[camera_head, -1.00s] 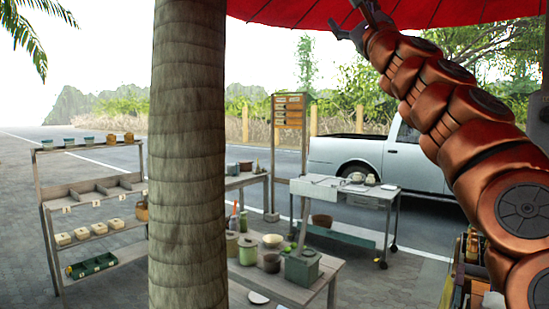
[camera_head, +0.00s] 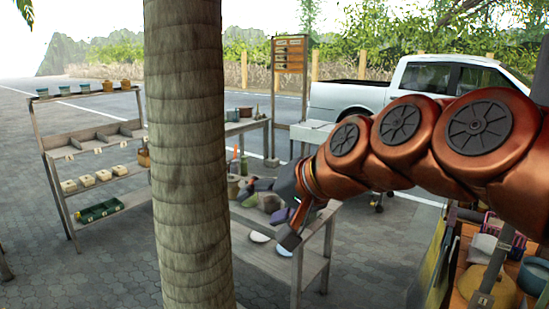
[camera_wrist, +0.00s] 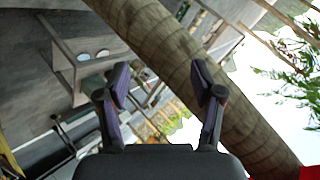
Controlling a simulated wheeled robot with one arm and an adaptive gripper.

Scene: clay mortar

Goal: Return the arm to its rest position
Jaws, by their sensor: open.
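My copper-coloured arm reaches in from the right in the head view, bent, with my gripper (camera_head: 290,215) at its end, pointing down and left. The gripper appears in front of the low wooden table (camera_head: 262,262) and hides part of what stands on it. In the wrist view the two fingers of my gripper (camera_wrist: 165,85) are spread apart with nothing between them. Behind them a tree trunk (camera_wrist: 165,50) runs diagonally across the tilted view.
The palm trunk (camera_head: 185,150) stands upright left of my gripper. A wooden shelf (camera_head: 95,130) with small pots and blocks is farther left. A white pickup (camera_head: 410,85) stands on the road behind. A cart with pots (camera_head: 490,285) is at lower right. Paving (camera_head: 100,260) is clear at lower left.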

